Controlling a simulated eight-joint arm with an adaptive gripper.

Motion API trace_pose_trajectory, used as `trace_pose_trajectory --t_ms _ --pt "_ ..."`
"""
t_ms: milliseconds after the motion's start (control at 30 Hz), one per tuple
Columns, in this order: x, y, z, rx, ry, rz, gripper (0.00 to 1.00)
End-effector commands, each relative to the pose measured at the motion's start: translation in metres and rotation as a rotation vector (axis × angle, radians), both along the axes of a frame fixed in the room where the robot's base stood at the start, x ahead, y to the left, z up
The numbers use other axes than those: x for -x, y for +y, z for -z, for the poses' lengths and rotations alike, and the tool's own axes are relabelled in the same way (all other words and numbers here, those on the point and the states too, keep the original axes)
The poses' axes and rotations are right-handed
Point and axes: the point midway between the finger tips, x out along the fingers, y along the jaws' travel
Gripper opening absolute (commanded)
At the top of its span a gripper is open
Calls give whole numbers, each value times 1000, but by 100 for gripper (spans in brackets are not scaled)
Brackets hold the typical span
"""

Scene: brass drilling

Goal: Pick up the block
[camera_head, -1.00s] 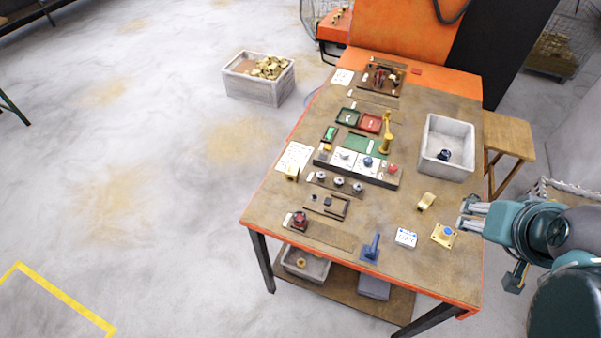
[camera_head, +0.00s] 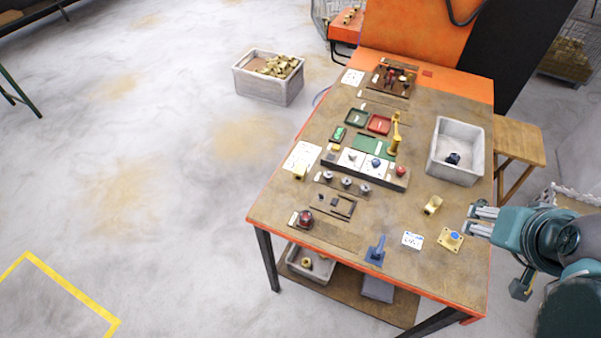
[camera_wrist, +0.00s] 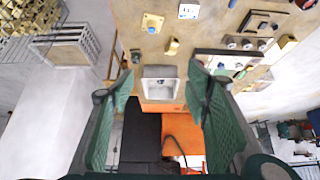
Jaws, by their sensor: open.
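Which thing is the block is not clear. A brass piece (camera_head: 432,204) lies on the right part of the workbench (camera_head: 400,220). It also shows in the wrist view (camera_wrist: 172,47). A small dark blue object (camera_head: 453,158) lies inside the grey bin (camera_head: 436,168) at the bench's right side. My gripper (camera_head: 474,219) is at the bench's right edge, apart from these pieces. In the wrist view its two green fingers (camera_wrist: 160,74) are wide apart, with nothing held between them.
A blue clamp-like tool (camera_head: 376,250) and a white labelled card (camera_head: 413,240) stand near the front. A brass upright (camera_head: 395,135) and a row of fixtures (camera_head: 365,165) fill the middle. A wooden stool (camera_head: 520,140) is beside the bench. A crate of brass parts (camera_head: 268,80) stands on open floor.

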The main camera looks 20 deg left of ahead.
Motion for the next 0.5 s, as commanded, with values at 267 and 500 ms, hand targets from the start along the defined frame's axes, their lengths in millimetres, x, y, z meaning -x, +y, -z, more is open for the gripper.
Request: trace_pose_trajectory --t_ms 267,500 --pt "-4 4 -2 7 7 -18 48" --pt "-22 19 -7 34 35 -92 48"
